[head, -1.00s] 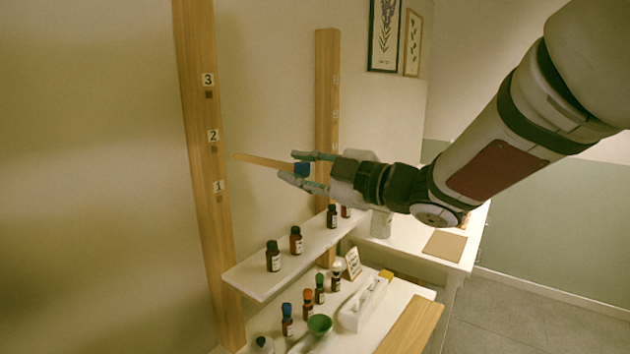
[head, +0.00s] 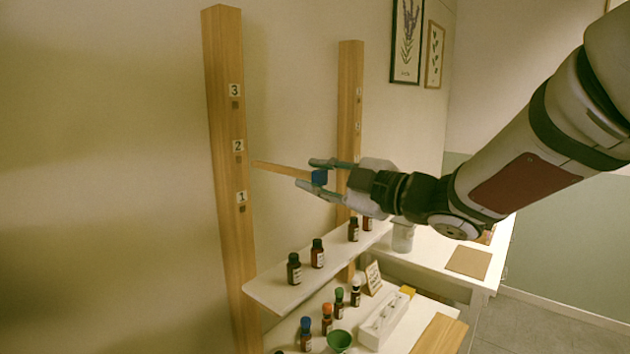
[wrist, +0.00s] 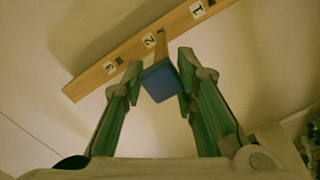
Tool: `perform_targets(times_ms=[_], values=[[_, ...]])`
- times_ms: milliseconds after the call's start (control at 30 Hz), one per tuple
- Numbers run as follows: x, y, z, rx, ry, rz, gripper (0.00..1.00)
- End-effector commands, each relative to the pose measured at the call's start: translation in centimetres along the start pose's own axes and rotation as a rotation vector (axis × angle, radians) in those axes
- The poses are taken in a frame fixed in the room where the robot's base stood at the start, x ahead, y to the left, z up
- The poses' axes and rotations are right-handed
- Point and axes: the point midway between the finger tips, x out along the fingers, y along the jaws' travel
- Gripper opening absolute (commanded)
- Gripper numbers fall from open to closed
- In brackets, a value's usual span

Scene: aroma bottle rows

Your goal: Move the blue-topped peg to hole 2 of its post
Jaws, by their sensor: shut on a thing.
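The peg (head: 280,169) is a thin wooden rod with a blue top (head: 319,177). My gripper (head: 321,178) is shut on the blue top and holds the peg out to the left. In the wrist view the blue top (wrist: 161,82) sits between the fingers, and the rod runs toward the post (wrist: 86,83) near label 2. I cannot tell whether the tip touches the post.
A second post (head: 350,75) stands behind my gripper. Below is a white shelf (head: 270,291) with several dark bottles. The space around the peg is clear.

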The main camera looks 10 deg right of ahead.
Motion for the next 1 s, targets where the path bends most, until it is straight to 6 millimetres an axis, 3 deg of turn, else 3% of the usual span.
perform_targets(times_ms=[400,1000], values=[[3.0,0.0,-0.1,0.0,0.002,0.0,0.0],[3.2,0.0,-0.2,0.0,0.001,0.0,0.0]])
